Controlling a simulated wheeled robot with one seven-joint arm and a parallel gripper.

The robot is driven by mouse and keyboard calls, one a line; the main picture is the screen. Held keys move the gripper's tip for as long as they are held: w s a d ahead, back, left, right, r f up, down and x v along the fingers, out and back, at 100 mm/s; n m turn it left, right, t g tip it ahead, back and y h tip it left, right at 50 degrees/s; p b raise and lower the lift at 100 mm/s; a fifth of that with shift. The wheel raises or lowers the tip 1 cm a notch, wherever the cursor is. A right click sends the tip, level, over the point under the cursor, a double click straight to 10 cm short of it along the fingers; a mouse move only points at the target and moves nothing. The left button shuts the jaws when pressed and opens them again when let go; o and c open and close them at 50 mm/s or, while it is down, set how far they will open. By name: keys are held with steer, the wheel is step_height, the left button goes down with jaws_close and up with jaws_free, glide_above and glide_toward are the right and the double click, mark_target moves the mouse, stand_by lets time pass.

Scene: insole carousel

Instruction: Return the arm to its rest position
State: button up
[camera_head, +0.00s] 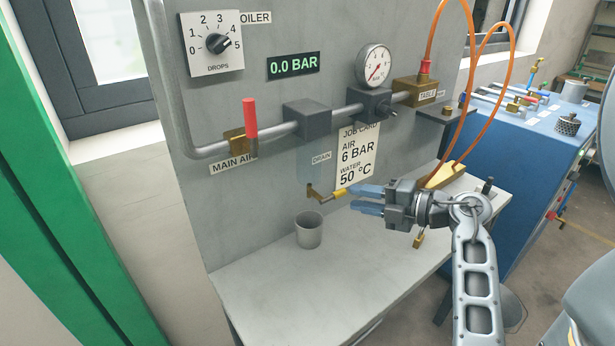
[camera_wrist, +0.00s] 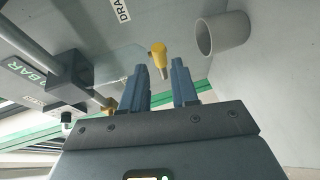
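My gripper (camera_head: 357,198) is in front of the grey panel, its two blue fingers pointing left toward the drain valve. The fingers stand apart in the wrist view (camera_wrist: 160,78), with nothing clasped between them. The yellow-tipped drain lever (camera_head: 339,193) lies just beyond the fingertips; it also shows in the wrist view (camera_wrist: 159,54). I cannot tell whether a fingertip touches it. My arm reaches up from the lower right of the head view.
The red main air lever (camera_head: 250,117) points up. The pressure display (camera_head: 293,65) reads 0.0 BAR. Orange hoses (camera_head: 430,40) loop above the arm. A blue cabinet (camera_head: 540,150) stands right.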

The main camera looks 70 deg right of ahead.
steer(key=w+a+r+m+t+y, duration=0.2)
steer(key=a+r+t, duration=0.1)
steer(key=a, duration=0.9)
steer(key=w+a+r+m+t+y, duration=0.1)
steer(key=w+a+r+m+t, duration=0.15)
steer(key=a, duration=0.95)
steer(key=s+a+f+m+g, duration=0.2)
steer(key=s+a+m+g, duration=0.1)
steer(key=s+a+m, duration=0.2)
steer(key=s+a+f+m+g, duration=0.3)
steer(key=s+a+m, duration=0.2)
steer(key=s, duration=0.4)
steer(key=shift+s+a+f+m+h, duration=0.2)
steer(key=shift+s+a+m+h, duration=0.15)
steer(key=shift+m, duration=0.2)
steer(key=shift+o, duration=0.5)
